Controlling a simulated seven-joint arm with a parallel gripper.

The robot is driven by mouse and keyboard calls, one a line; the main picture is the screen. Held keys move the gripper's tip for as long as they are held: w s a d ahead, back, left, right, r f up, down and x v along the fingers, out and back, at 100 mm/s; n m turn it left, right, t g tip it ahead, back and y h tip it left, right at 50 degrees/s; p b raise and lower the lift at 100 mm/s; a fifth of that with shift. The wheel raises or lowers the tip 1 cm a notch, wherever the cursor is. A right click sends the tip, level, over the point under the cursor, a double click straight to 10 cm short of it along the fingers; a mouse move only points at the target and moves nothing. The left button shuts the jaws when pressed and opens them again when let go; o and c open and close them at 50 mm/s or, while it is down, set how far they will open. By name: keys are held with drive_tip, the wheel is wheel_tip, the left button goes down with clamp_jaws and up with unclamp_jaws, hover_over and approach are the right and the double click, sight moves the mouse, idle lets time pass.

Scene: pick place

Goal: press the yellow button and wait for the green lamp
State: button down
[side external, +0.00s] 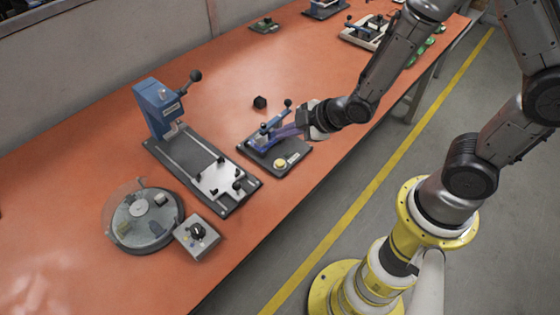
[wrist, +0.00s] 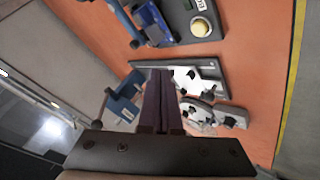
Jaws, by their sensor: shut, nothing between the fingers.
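The yellow button (side external: 280,163) sits on the front corner of a dark base plate (side external: 300,160) that also carries a small blue lever device (side external: 266,132). In the wrist view the button (wrist: 201,27) shows near the top, to the right of the blue device. My gripper (side external: 274,138) is shut and empty, its long fingers pointing left beside the blue device and apart from the button. In the wrist view the closed fingertips (wrist: 160,73) are below and left of the button. I cannot make out a lit green lamp; a small pale label with a greenish edge (wrist: 188,5) shows beside the button.
A blue press (side external: 160,108) on a long plate stands to the left. A round turntable with a clear guard (side external: 145,220) and a grey knob box (side external: 197,237) are in front. The orange table (side external: 90,165) is clear at left.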

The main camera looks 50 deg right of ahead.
sight(284, 163)
drive_tip(key=shift+f, duration=3.65)
drive_tip(key=shift+f, duration=0.15)
drive_tip(key=shift+f, duration=0.3)
drive_tip(key=shift+f, duration=0.35)
drive_tip(key=shift+r, duration=0.8)
drive_tip(key=shift+r, duration=2.5)
